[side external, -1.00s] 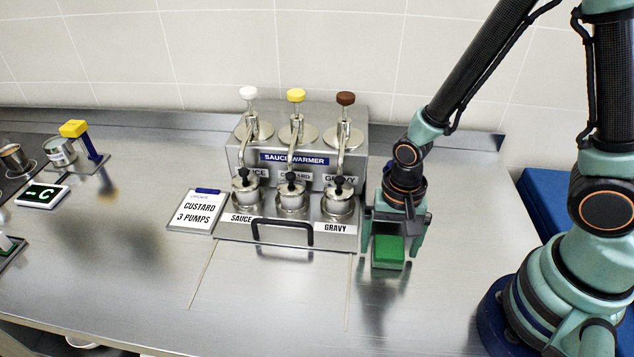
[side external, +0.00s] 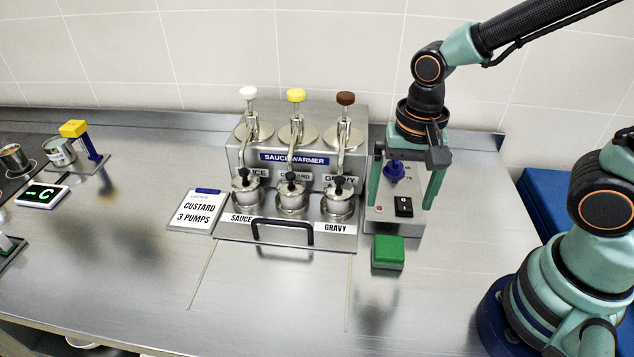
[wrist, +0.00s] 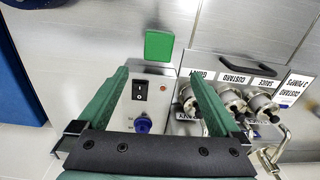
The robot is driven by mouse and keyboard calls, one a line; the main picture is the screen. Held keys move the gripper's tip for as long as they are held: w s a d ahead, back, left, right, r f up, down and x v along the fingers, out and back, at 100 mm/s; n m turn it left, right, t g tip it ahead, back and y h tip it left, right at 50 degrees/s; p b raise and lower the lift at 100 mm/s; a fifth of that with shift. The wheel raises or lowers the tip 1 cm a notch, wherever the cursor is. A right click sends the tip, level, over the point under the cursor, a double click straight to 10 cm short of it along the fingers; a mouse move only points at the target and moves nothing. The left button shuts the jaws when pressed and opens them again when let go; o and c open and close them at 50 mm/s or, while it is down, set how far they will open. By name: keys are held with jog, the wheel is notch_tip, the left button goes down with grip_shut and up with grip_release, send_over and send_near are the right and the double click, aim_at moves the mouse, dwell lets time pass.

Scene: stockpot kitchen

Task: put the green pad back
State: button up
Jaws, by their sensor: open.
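The green pad (side external: 388,252) lies on the steel counter just in front of the grey switch box. It also shows in the wrist view (wrist: 159,46), beyond the box's edge. My gripper (side external: 405,203) is open and empty above the switch box, its fingers spread on either side of the box's blue knob. In the wrist view my gripper (wrist: 160,75) has its fingers apart, with the pad beyond the tips and apart from them.
The switch box (side external: 385,222) has a blue knob (side external: 394,170) and a black rocker switch (side external: 403,206). The sauce warmer (side external: 300,170) with several pumps stands to its left. A card reading custard 3 pumps (side external: 198,211) lies further left. The front counter is clear.

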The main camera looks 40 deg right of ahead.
jog(key=w+d+r+n+t, duration=0.2)
jog(key=d+r+n+t, duration=0.3)
jog(key=r, duration=0.6)
jog(key=d+n, duration=0.2)
jog(key=n, duration=0.1)
jog(key=shift+r, duration=0.4)
jog(key=shift+w, duration=0.1)
